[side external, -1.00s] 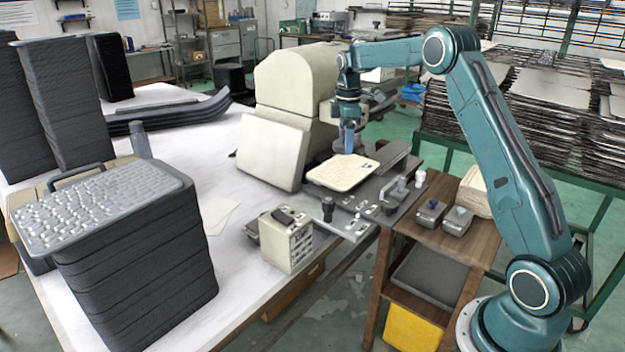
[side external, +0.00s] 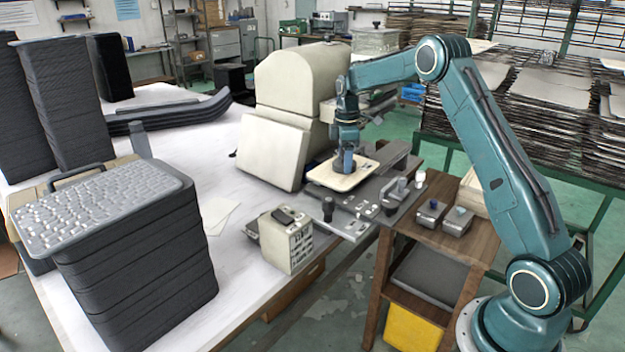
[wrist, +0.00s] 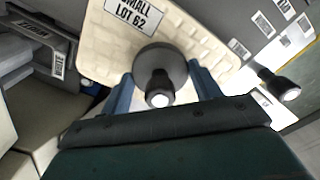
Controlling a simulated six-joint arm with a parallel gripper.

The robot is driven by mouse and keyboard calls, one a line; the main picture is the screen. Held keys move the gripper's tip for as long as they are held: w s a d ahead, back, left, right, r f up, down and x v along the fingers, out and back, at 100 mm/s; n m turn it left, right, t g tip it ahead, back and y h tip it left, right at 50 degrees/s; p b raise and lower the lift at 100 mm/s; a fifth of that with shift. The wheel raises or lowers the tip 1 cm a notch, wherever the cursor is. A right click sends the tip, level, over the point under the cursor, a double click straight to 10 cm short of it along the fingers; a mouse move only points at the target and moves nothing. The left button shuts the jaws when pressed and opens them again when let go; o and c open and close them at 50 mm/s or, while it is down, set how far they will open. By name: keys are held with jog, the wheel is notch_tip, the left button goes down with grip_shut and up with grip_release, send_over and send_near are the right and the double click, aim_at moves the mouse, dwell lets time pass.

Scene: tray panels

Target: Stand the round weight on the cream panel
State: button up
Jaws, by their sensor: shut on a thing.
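The cream panel (side external: 322,176) lies flat on the grey fixture, and in the wrist view it (wrist: 105,50) bears a label reading "SMALL LOT 62". The round weight (wrist: 176,62) is a dark grey disc with a black, white-tipped knob. My gripper (wrist: 160,74) is shut on the weight, with a blue finger on either side. In the side view my gripper (side external: 347,167) is low over the middle of the panel, pointing down, and mostly hides the weight. The weight looks upright. I cannot tell whether its underside touches the panel.
A black knob (side external: 328,207) stands on the fixture in front of the panel. A large cream machine (side external: 292,100) rises behind left. Grey weights (side external: 430,213) sit on the wooden stand at right. A small cream box (side external: 287,240) stands at the table edge.

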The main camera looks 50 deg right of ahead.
dwell(0.3)
jog(key=o, duration=1.4)
jog(key=shift+f, duration=0.15)
notch_tip(320, 180, up, 12)
jog(key=shift+r, duration=0.2)
